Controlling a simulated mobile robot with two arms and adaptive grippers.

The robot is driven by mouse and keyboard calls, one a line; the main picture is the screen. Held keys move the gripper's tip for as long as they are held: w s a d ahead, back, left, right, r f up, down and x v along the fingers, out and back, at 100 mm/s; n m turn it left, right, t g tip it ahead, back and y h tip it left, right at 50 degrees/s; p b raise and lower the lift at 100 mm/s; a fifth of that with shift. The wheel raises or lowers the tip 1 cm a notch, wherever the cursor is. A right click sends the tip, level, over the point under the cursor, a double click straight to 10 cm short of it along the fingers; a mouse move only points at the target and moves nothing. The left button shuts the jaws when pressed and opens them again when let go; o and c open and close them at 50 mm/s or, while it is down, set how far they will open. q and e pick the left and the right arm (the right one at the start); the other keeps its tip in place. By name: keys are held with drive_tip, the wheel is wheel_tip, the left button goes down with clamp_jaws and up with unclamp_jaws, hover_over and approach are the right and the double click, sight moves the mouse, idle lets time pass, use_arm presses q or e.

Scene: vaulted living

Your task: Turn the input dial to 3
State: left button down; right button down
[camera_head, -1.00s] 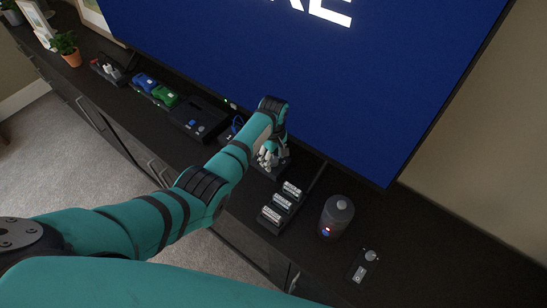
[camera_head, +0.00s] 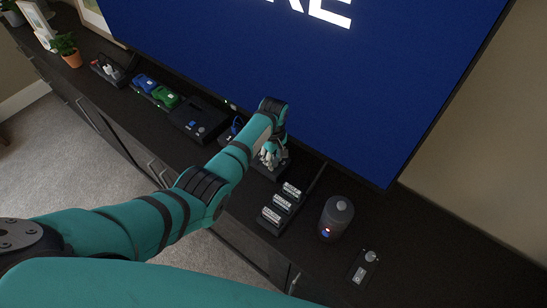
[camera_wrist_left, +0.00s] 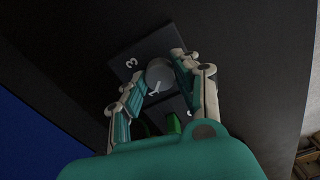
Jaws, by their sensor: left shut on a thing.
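The input dial (camera_wrist_left: 159,75) is a round grey knob with a light pointer mark, on a dark panel (camera_wrist_left: 140,48) in the left wrist view. A white "3" shows on the panel to the left of the knob, and another numeral is partly hidden to the right. My left gripper (camera_wrist_left: 154,84) has its fingers on both sides of the knob and is shut on it. In the head view my left gripper (camera_head: 271,154) is low over the dark unit on the cabinet, and hides the dial. My right gripper is not in view.
A black console (camera_head: 200,120) and green (camera_head: 165,96) and blue controllers (camera_head: 144,82) lie left. The large screen (camera_head: 300,80) rises close behind.

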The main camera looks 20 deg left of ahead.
use_arm(q)
drive_tip(key=shift+r, duration=0.1)
drive_tip(key=m+p, duration=0.1)
drive_tip(key=m, duration=0.2)
drive_tip(key=m+p, duration=0.1)
drive_tip(key=m, duration=0.4)
drive_tip(key=m+p, duration=0.1)
drive_tip(key=m, duration=0.3)
drive_tip(key=shift+w+m, duration=0.1)
drive_tip(key=shift+m, duration=0.2)
drive_tip(key=m, duration=0.4)
drive_tip(key=shift+m, duration=0.4)
drive_tip(key=c, duration=1)
unclamp_jaws()
